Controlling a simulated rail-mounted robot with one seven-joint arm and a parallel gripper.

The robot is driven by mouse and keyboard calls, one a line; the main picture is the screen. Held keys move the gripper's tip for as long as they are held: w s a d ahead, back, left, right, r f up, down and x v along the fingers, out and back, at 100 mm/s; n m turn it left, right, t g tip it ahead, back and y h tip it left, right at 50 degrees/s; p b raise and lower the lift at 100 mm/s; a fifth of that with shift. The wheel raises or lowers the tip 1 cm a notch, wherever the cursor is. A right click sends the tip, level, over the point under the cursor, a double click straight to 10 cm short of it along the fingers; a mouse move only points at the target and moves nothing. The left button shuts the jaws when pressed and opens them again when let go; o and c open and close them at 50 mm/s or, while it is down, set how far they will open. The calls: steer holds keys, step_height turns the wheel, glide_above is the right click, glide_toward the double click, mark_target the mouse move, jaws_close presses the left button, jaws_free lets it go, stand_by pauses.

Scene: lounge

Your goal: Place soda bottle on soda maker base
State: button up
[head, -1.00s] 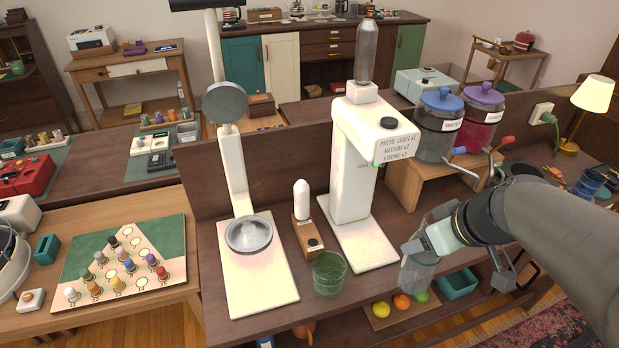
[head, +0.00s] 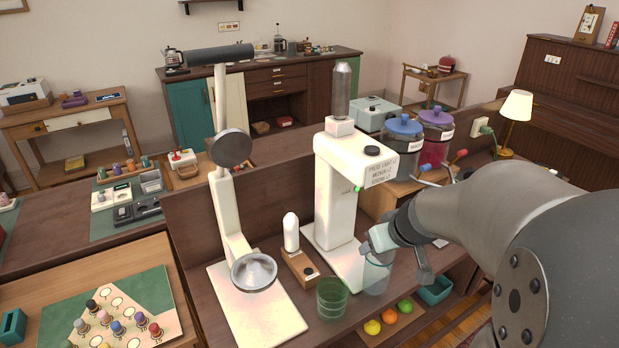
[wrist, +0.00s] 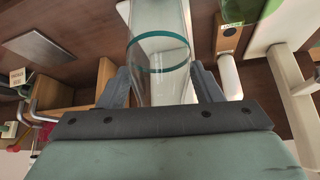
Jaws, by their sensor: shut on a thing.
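The white soda maker (head: 344,185) stands on the brown counter, with its flat white base (head: 340,262) reaching toward the front. My gripper (head: 383,246) is shut on a clear soda bottle (head: 376,279), held upright just right of the base's front part. In the head view the bottle overlaps the base's right edge; I cannot tell whether it touches. My arm hides part of the counter's right side.
A green glass (head: 332,297) and a small wooden stand with a white cylinder (head: 291,235) are left of the base. A white stand with a metal dish (head: 254,272) is farther left. Jars (head: 402,145) stand behind right. Fruit (head: 388,318) lies on a lower shelf.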

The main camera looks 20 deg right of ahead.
mark_target(345, 203)
steer(key=w+p, duration=0.2)
steer(key=w, duration=0.6)
steer(key=shift+w+a+f+p, duration=0.15)
steer(key=shift+a+f+p, duration=0.1)
steer(key=shift+p, duration=0.05)
steer(key=shift+f+b, duration=0.2)
steer(key=shift+b, duration=0.1)
steer(key=o, duration=1.7)
steer(key=shift+r, duration=0.1)
